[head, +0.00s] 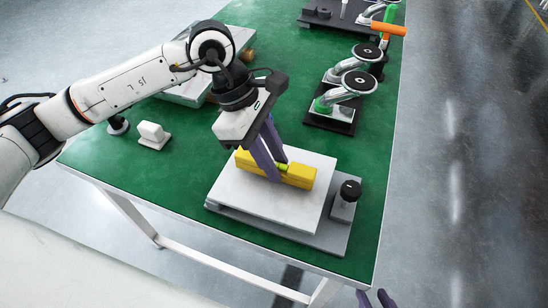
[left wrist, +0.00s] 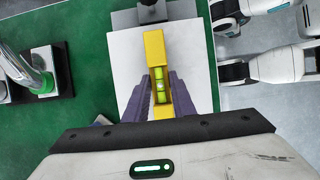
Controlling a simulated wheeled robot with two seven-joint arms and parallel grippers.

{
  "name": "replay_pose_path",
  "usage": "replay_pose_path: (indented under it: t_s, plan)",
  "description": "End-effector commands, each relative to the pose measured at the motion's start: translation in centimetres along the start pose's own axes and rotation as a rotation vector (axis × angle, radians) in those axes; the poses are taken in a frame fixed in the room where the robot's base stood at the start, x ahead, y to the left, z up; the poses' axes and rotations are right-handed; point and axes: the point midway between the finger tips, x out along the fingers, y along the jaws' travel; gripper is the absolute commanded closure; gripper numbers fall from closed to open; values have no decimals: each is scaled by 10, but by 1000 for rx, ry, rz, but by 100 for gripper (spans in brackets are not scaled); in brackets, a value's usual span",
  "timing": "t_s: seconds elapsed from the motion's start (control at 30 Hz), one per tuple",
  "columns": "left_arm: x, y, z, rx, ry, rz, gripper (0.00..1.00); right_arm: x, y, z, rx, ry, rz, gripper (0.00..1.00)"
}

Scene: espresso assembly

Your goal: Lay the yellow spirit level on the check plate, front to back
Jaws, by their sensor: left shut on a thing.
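The yellow spirit level (head: 305,177) has a green vial and lies between the fingers of my left gripper (head: 271,178), which is shut on its middle. The level is over the white check plate (head: 265,207); in the head view it runs left to right, slightly slanted. I cannot tell whether it touches the plate. In the left wrist view the level (left wrist: 154,48) runs up and down the picture over the plate (left wrist: 188,60), between both fingers (left wrist: 160,88). My right gripper (head: 375,298) shows only its dark purple fingertips at the bottom edge, apart and empty.
The plate sits on a grey base (head: 333,238) with a black-knobbed post (head: 349,191) at its right. Metal-armed fixtures with black discs (head: 359,83) stand behind on black bases. A white block (head: 153,134) stands left. The green table's (head: 180,178) front edge is close.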

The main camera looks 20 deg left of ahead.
Motion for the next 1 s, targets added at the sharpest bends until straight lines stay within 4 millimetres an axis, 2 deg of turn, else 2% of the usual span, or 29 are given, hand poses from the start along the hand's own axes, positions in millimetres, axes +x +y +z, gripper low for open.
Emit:
replay_pose_path:
  t_s: [0.23, 0.43, 0.47, 0.57, 1.0]
  plan:
    - [11, 0, -4, 0, -1, 1, 100, 9, 1, 9, 0, 0, 0, 69]
    - [8, 0, -3, 0, 0, 1, 100, 7, 1, 8, 0, -2, 0, 69]
    - [8, 0, -3, 0, 0, 1, 74, 7, 1, 8, 0, -2, 0, 69]
    - [8, 0, -4, 0, 0, 1, 57, 7, 1, 8, 0, -1, 0, 69]
    - [9, 0, -4, 0, 0, -1, 55, 6, 0, 7, 4, 0, -2, 69]
